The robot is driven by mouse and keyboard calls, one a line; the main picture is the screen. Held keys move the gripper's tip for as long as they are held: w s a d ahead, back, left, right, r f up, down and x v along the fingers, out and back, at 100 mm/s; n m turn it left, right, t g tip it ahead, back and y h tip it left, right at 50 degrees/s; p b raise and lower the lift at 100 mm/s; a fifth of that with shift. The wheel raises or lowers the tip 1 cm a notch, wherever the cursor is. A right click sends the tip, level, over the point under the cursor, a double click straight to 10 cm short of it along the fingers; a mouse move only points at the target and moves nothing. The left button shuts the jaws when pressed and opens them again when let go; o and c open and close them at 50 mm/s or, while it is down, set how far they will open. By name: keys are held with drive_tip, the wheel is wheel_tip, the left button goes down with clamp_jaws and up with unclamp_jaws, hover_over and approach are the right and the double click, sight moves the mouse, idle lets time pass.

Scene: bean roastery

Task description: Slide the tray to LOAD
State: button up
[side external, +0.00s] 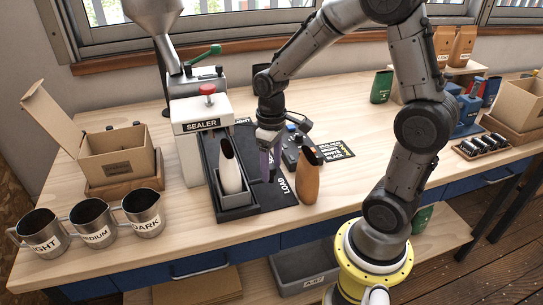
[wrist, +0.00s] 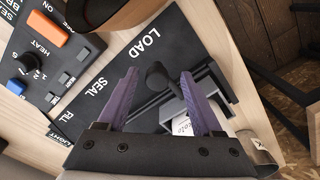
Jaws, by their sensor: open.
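The dark tray (side external: 238,211) sits at the near end of the black track, with a white pouch (side external: 230,172) standing in it. The word LOAD (side external: 285,186) is printed on the mat to its right. The tray appears roughly abreast of LOAD; I cannot tell if it is exactly in line. My gripper (side external: 267,168) is down beside the tray. In the wrist view, my gripper (wrist: 158,76) has its purple fingers apart, with a black knob (wrist: 156,76) between them; contact is not clear. The tray (wrist: 206,82) and LOAD (wrist: 140,47) also show there.
The sealer (side external: 203,125) stands left of the track. A brown pouch (side external: 308,178) stands close to the right of my gripper, by a control box (side external: 292,146). Metal cups (side external: 92,222) and an open carton (side external: 118,155) stand at the left.

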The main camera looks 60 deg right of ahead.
wheel_tip(320, 180, up, 14)
drive_tip(key=shift+f, duration=0.15)
idle(0.3)
drive_tip(key=s+a+t, duration=0.5)
drive_tip(key=s+a, duration=0.2)
drive_tip(key=s, duration=0.5)
drive_tip(key=shift+s+t, duration=0.3)
idle(1.4)
